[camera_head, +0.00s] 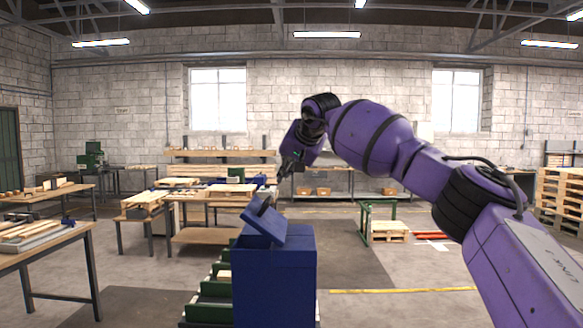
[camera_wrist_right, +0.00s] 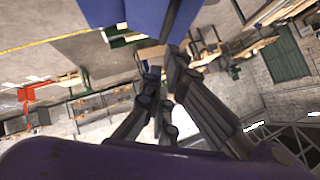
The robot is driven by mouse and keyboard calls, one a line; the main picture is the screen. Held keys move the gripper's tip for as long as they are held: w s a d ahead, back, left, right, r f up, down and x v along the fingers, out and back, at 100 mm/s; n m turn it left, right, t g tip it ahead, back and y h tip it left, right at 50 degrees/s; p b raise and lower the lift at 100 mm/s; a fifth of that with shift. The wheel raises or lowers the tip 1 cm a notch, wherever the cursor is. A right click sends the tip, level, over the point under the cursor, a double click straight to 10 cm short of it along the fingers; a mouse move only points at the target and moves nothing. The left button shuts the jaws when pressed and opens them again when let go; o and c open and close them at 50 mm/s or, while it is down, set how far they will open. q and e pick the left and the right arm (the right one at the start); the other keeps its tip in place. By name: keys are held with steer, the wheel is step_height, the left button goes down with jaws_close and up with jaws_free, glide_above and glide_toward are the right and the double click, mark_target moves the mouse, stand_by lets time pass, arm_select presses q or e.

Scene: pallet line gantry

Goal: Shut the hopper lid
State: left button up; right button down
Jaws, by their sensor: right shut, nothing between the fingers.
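The blue hopper (camera_head: 274,285) stands upright in front of me, just left of the picture's middle. Its blue lid (camera_head: 266,224) is open, tilted, with its left side raised and a small darker piece at its upper left edge. My right gripper (camera_head: 281,178) is shut and empty, above the lid and apart from it in the head view. In the right wrist view, the shut fingers (camera_wrist_right: 163,68) point toward blue surfaces of the hopper (camera_wrist_right: 140,15) at the top. Whether they touch is unclear there. My left gripper is not in view.
A green-framed conveyor (camera_head: 212,290) runs beside the hopper's left side. A wooden workbench (camera_head: 45,245) is at the left, and tables with planks (camera_head: 190,195) stand behind. A green frame and pallet (camera_head: 388,230) are at right. Open floor lies right of the hopper.

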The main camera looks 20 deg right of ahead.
steer(key=s+d+f+m+t+y, duration=0.25)
steer(key=s+d+f, duration=0.25)
steer(key=d+f, duration=0.65)
steer(key=a+r+m+t+y, duration=0.2)
steer(key=a+r, duration=0.1)
steer(key=r, duration=0.3)
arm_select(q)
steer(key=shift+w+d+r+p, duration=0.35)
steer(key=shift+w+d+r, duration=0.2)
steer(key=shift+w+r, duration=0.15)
arm_select(e)
steer(key=s+a+x, duration=0.1)
steer(key=a+x, duration=0.1)
steer(key=x, duration=1.1)
steer(key=shift+w+a+f, duration=0.15)
steer(key=shift+a+f, duration=0.1)
steer(key=shift+f, duration=0.2)
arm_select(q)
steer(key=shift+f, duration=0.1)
